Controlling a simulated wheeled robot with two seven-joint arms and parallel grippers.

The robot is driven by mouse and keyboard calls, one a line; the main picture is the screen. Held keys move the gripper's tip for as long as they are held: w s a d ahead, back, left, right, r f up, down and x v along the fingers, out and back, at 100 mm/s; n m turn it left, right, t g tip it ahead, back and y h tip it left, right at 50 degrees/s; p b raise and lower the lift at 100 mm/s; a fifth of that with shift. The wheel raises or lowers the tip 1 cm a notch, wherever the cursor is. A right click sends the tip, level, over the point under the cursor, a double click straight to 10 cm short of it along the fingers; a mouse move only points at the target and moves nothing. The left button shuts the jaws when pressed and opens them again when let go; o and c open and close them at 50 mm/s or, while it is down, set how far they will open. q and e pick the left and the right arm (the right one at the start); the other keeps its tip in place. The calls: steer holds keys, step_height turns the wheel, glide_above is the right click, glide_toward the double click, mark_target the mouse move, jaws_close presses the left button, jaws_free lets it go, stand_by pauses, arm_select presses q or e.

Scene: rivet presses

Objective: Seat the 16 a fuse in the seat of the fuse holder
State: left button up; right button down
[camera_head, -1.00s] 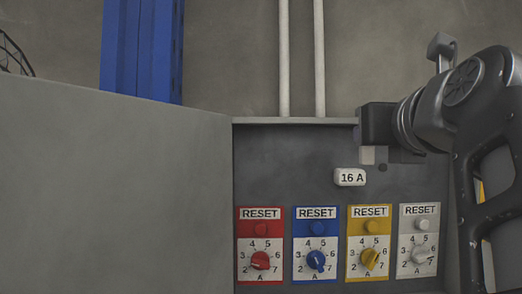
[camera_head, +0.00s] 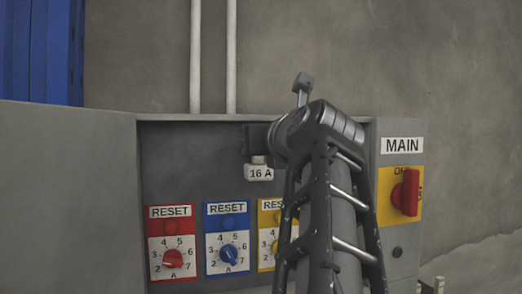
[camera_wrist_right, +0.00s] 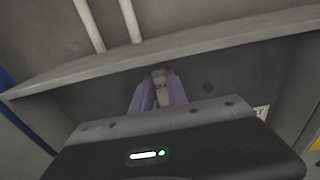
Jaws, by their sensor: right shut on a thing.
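My right gripper (camera_head: 258,158) is at the back panel of the grey cabinet, just above a white plate marked 16 A (camera_head: 259,174). In the right wrist view its two fingers (camera_wrist_right: 160,95) are closed around a small pale grey piece, the fuse (camera_wrist_right: 160,88). Most of the fuse is hidden between the fingers, and its far end is close to the panel. I cannot tell whether it touches or sits in the seat. The fuse holder's seat cannot be made out behind the gripper. My left gripper is not in view.
Red (camera_head: 173,243), blue (camera_head: 228,239) and yellow (camera_head: 270,236) reset units with dials sit below. My right arm covers part of the yellow one. A red main switch (camera_head: 406,193) is at the right. A cabinet ledge (camera_wrist_right: 200,45) runs above the gripper.

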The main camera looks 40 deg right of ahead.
step_height(320, 180, down, 2)
stand_by(0.4)
steer(key=shift+f, duration=0.2)
steer(key=c, duration=1.3)
jaws_free()
steer(key=shift+r, duration=0.15)
